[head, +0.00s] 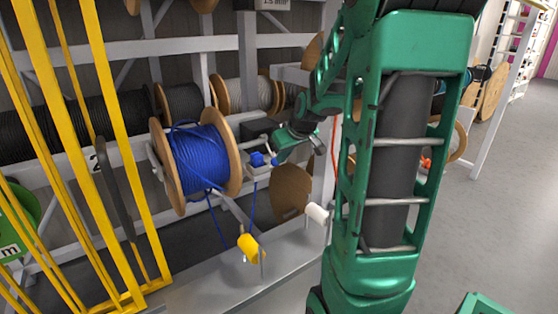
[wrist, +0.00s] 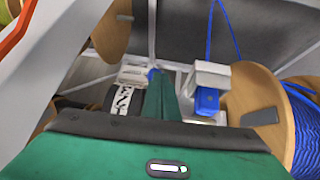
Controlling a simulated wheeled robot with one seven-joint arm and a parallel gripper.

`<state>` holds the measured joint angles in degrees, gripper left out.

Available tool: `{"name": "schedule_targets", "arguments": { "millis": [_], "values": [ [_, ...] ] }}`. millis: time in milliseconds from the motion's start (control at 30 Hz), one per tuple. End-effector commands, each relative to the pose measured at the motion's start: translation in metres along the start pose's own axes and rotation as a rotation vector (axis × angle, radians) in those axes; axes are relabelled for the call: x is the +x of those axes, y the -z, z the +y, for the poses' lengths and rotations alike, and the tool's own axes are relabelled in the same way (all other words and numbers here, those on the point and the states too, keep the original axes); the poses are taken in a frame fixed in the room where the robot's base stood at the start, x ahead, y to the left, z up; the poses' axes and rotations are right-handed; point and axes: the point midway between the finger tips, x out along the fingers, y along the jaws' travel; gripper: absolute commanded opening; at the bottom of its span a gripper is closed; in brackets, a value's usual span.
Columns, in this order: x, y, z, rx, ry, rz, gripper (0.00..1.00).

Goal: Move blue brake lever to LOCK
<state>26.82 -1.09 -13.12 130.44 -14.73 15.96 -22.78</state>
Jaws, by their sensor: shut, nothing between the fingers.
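Small blue parts (head: 257,160) sit on a light grey box (head: 259,173) just right of the blue cable reel in the head view. Which of them is the brake lever is too small to tell. In the wrist view a blue block (wrist: 207,101) sits in a white housing (wrist: 211,76), right of my gripper. A bit of blue (wrist: 152,73) also shows at the tip of my gripper (wrist: 157,76). My gripper (head: 279,160) is shut and empty, close to the blue parts; contact cannot be told. No LOCK marking is readable.
The blue cable reel (head: 200,155) with wooden flanges stands left of my gripper. A yellow handle (head: 249,247) and a white handle (head: 317,212) stand below. Yellow rails (head: 98,130) are at the left. Grey floor (head: 490,230) is open at the right.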

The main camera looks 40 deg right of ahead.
Motion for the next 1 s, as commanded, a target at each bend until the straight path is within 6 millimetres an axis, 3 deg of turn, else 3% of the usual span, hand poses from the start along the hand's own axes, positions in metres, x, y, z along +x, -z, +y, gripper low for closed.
{"name": "schedule_targets", "arguments": {
  "millis": [200,500,700,1000],
  "values": [
    [-0.044,-0.001,0.002,0.001,-0.002,0.009,0.0],
    [-0.089,-0.003,0.002,0.0,-0.002,0.011,0.0],
    [-0.101,-0.004,0.002,0.0,-0.002,0.009,0.0],
    [-0.102,-0.008,-0.001,0.005,0.001,-0.002,0.0]
  ]
}}
